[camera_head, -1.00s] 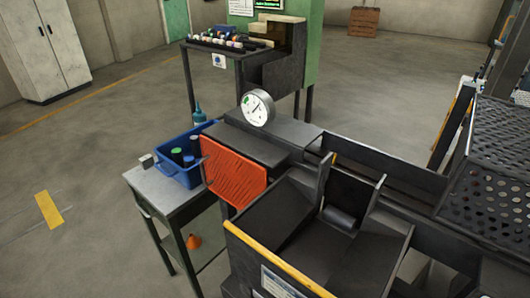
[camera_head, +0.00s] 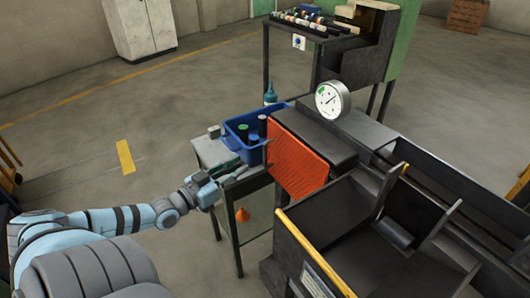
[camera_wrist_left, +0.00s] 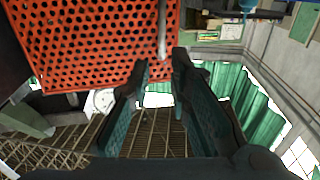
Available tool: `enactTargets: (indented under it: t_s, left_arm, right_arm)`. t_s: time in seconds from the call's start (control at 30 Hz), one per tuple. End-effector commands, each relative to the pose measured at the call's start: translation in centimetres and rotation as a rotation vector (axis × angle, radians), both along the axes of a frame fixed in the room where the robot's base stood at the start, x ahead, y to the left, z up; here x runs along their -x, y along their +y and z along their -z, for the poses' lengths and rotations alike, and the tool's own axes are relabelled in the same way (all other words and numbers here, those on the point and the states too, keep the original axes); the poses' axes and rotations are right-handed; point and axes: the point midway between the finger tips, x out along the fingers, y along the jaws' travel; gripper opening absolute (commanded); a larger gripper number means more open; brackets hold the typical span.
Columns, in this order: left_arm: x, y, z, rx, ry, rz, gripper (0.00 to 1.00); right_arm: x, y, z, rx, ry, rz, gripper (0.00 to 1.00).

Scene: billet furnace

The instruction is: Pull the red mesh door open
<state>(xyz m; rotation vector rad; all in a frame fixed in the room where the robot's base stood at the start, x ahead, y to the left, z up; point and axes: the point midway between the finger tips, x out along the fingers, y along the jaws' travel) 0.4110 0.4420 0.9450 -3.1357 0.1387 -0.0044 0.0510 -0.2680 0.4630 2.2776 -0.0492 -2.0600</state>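The red mesh door (camera_head: 297,160) hangs upright on the left end of the dark machine, and I see no opening gap at it. In the left wrist view the door (camera_wrist_left: 80,45) fills the upper left, with a grey upright handle bar (camera_wrist_left: 162,30) near its right edge. My left gripper (camera_head: 245,170) is just left of the door, above the side table. In the wrist view its fingers (camera_wrist_left: 160,65) are apart, with the bar's lower end near the gap between the tips. Contact cannot be told. My right gripper is not in view.
A blue bin (camera_head: 240,140) with bottles stands on the small side table (camera_head: 208,150), close behind my left gripper. An orange cone (camera_head: 242,215) is on its lower shelf. A round gauge (camera_head: 332,100) tops the machine. A yellow-edged chute (camera_head: 300,240) is at the front.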

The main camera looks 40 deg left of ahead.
Motion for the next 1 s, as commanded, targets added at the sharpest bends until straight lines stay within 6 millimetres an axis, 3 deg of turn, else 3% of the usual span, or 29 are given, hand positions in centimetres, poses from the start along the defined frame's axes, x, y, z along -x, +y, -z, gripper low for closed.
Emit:
enactTargets:
  t_s: [0.03, 0.2, 0.4, 0.6, 0.83, 0.97, 1.0]
  left_arm:
    - [-1.3, -0.1, 0.7, 0.001, -0.007, -0.001, 0.18]
    - [-6.3, -0.5, 1.0, 0.002, -0.009, -0.003, 0.18]
    - [-10.0, -0.7, 0.8, -0.001, -0.004, -0.003, 0.18]
    - [-11.3, -0.8, 0.4, -0.001, 0.001, -0.005, 0.18]
    - [-11.4, -0.9, 0.2, -0.001, 0.002, -0.003, 0.18]
    - [-11.4, -0.9, 0.3, -0.002, 0.003, -0.003, 0.00]
    - [-11.4, -0.9, 0.3, -0.002, 0.002, -0.003, 0.00]
  right_arm:
    - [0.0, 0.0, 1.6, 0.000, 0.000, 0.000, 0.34]
    - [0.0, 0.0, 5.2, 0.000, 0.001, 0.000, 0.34]
    - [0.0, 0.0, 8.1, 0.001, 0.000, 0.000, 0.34]
    - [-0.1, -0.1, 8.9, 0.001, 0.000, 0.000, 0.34]
    - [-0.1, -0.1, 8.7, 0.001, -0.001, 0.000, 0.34]
    - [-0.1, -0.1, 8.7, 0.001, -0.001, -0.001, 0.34]
    - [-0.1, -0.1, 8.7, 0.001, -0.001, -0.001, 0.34]
